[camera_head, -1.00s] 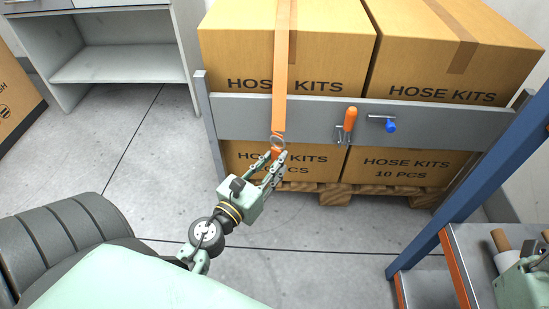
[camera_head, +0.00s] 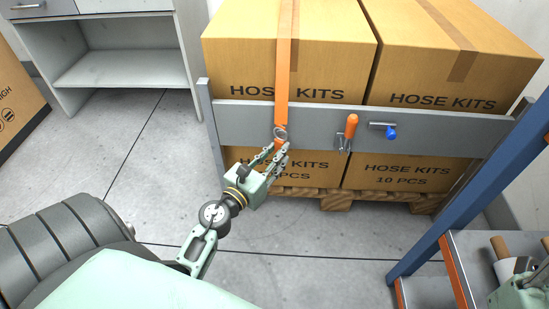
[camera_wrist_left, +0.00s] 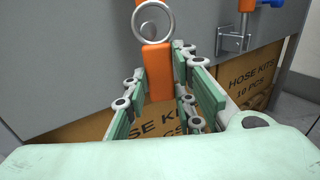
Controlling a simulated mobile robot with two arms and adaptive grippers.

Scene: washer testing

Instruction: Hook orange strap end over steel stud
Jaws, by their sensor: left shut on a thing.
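The orange strap (camera_head: 283,60) hangs down over the front of a carton and across the grey board. Its end carries a steel ring (camera_head: 280,132) and an orange tab (camera_wrist_left: 158,72). My left gripper (camera_head: 278,148) is shut on the tab, with the ring above the fingertips, in front of the board's lower part. In the left wrist view the ring (camera_wrist_left: 153,22) stands upright close to the board. My right gripper (camera_head: 518,288) shows only partly at the lower right edge.
The grey board (camera_head: 240,120) crosses in front of the cartons (camera_head: 290,85) on a wooden pallet (camera_head: 337,200). To the right on it are an orange-handled clamp (camera_head: 352,124) and a steel rod with a blue knob (camera_head: 391,133). A blue post (camera_head: 465,170) stands right.

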